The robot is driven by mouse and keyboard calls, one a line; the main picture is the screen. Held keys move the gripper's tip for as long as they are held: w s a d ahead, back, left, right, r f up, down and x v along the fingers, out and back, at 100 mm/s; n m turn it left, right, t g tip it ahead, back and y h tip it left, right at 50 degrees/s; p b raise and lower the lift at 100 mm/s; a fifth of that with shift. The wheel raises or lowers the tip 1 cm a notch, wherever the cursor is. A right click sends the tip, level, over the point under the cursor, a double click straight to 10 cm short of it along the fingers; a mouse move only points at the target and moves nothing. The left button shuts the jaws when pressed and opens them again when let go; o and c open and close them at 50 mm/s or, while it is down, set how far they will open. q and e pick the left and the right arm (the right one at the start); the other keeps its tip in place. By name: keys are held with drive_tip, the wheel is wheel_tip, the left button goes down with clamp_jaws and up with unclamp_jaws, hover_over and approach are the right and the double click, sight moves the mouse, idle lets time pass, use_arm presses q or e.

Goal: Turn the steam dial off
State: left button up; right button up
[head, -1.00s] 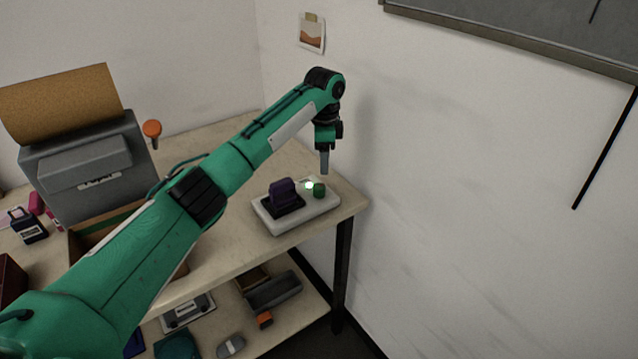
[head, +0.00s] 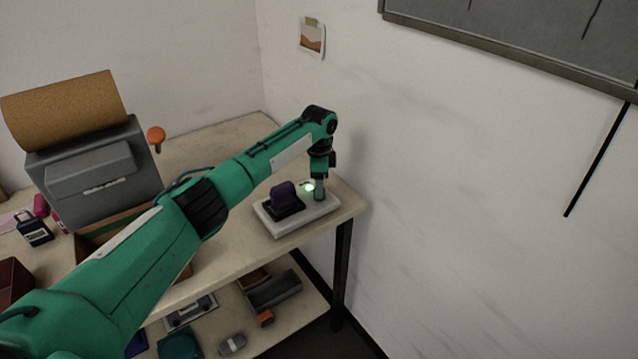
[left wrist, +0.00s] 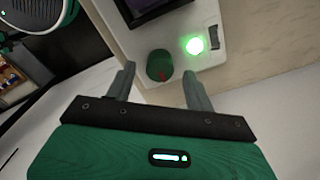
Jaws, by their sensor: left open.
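The steam dial is a small green knob with a red mark (left wrist: 160,66) on a white base plate (head: 306,222) at the table's right corner. A lit green lamp (head: 308,188) glows beside the knob; it also shows in the left wrist view (left wrist: 194,45). A dark purple block (head: 284,196) stands on the same base. My left gripper (head: 319,190) points down over the dial, which it hides in the head view. In the left wrist view its fingers (left wrist: 160,82) are open, one to each side of the knob; contact cannot be told. My right gripper is out of view.
A grey dispenser with a brown roll (head: 90,165) and an orange knob (head: 156,136) stand on the table to the left. The wall rises close behind the base. A lower shelf (head: 290,315) holds several items.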

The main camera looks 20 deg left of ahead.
use_arm(q)
drive_tip(key=shift+f, duration=0.9)
drive_tip(key=shift+c, duration=0.4)
drive_tip(key=c, duration=0.9)
